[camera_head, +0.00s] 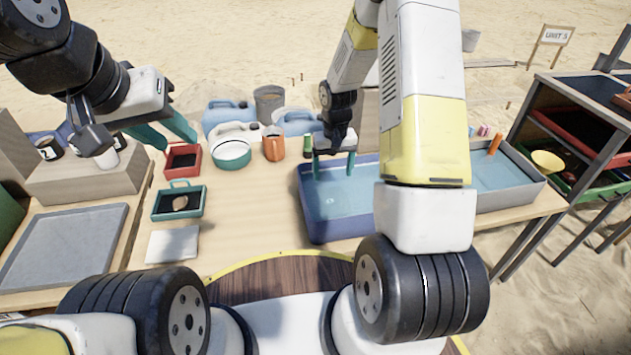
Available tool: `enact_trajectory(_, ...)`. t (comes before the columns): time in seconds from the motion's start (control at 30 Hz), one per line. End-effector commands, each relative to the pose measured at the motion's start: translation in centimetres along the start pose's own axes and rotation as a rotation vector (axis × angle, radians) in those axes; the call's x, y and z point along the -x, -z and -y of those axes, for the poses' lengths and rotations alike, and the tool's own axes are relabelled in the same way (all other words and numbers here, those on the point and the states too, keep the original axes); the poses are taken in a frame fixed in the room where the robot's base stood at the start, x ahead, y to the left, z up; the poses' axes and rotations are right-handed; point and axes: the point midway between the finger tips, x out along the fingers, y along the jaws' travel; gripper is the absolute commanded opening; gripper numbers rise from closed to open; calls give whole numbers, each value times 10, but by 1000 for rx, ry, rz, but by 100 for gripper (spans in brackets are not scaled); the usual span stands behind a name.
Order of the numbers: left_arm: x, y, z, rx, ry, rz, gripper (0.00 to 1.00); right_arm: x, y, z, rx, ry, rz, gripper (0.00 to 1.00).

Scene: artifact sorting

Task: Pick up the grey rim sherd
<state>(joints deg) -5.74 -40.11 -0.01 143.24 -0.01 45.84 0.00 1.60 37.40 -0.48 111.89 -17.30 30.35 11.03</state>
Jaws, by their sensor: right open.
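I cannot make out a grey rim sherd in this view. A small brownish piece (180,203) lies in the green-rimmed tray (186,184) on the table; I cannot tell if it is a rim sherd. My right gripper (334,168) is open, its teal fingers pointing down over the blue basin of water (310,217). Nothing shows between its fingers. My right arm hides part of the basin. My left gripper (165,134) is at the upper left, above the red tray, with its teal fingers apart and nothing visible between them.
A red tray (183,148), a white slab (173,244) and a large grey tray (65,245) are at the left. A second water basin (518,178) and a shelf (560,100) are at the right.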

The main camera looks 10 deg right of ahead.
Motion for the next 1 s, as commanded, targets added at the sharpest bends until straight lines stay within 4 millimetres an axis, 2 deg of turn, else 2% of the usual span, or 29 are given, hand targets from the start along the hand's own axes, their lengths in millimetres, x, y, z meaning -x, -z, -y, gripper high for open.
enact_trajectory(0.03,0,0,0,0,0,0,36,-11,0,0,1,-1,11,80)
enact_trajectory(0.47,0,0,0,0,0,0,36,-59,0,1,3,-3,23,80)
enact_trajectory(0.7,0,0,0,0,0,0,36,-93,-1,3,3,-2,23,80)
enact_trajectory(1.0,0,0,0,0,0,0,36,-100,0,3,3,-2,20,80)
